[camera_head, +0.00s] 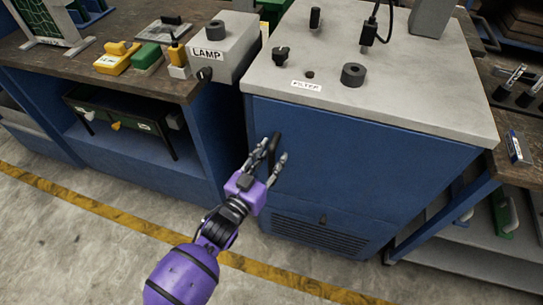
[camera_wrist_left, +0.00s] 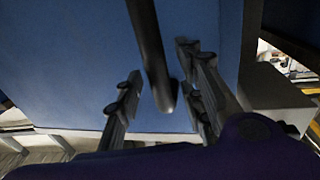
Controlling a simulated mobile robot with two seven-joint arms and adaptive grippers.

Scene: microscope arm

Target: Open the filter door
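The filter door (camera_head: 365,175) is the blue front of a cabinet with a grey top. The door looks closed, flush with the cabinet. A small "FILTER" label (camera_head: 306,86) is on the top. A black upright bar handle (camera_head: 275,143) is at the door's upper left; it also shows in the left wrist view (camera_wrist_left: 149,45). My left gripper (camera_head: 274,149) is open at the handle. In the left wrist view its fingers (camera_wrist_left: 160,98) are spread, with the handle's lower end between them and gaps visible. My right gripper is not in view.
A grey "LAMP" box (camera_head: 222,50) stands left of the cabinet on a workbench (camera_head: 110,75). Black knobs (camera_head: 353,75) stand on the cabinet top. A vent grille (camera_head: 318,235) is low on the cabinet. The floor in front is clear, with a yellow line (camera_head: 100,210).

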